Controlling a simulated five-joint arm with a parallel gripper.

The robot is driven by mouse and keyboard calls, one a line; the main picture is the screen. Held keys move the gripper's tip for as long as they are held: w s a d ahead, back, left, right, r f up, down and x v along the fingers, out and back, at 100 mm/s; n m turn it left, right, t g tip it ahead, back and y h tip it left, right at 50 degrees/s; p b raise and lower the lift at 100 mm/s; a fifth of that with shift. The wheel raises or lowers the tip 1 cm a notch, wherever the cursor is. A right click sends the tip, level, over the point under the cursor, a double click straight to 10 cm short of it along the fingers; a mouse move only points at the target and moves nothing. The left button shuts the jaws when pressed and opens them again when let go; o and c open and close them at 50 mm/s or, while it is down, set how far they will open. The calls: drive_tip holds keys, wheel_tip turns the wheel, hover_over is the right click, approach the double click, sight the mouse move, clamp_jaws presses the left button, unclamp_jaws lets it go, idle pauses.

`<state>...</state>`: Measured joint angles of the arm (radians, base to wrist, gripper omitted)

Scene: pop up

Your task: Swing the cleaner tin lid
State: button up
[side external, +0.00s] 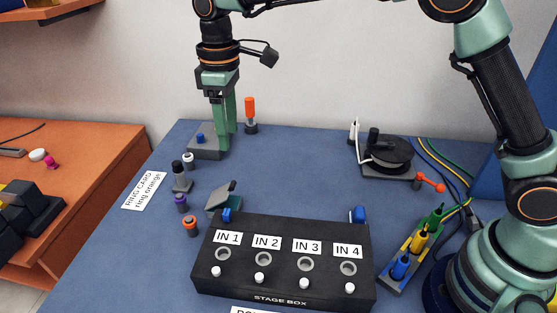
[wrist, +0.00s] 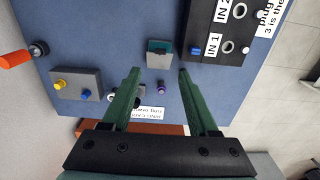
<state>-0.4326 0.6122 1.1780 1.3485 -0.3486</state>
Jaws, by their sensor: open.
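The small grey-green tin (side external: 219,200) stands on the blue table just behind the stage box's left end. Its lid appears tilted up in the side view. In the wrist view the tin (wrist: 160,54) shows upper centre, beyond my fingertips, with a greenish top face. My gripper (side external: 228,143) points down at the back left of the table, beside a small grey box (side external: 205,147), well apart from the tin. In the wrist view my gripper (wrist: 158,72) has its two green fingers spread, with nothing between them.
The black stage box (side external: 285,255) fills the front centre. Purple (side external: 181,203), orange (side external: 190,226) and dark (side external: 180,177) small pieces stand left of the tin. An orange-topped post (side external: 250,113) stands behind my gripper. A turntable-like device (side external: 385,155) sits back right. The middle table is clear.

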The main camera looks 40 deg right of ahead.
sight(234, 184)
wheel_tip(234, 184, down, 12)
drive_tip(key=shift+a+f, duration=0.1)
drive_tip(key=shift+f, duration=0.05)
idle(0.4)
clamp_jaws()
idle(1.4)
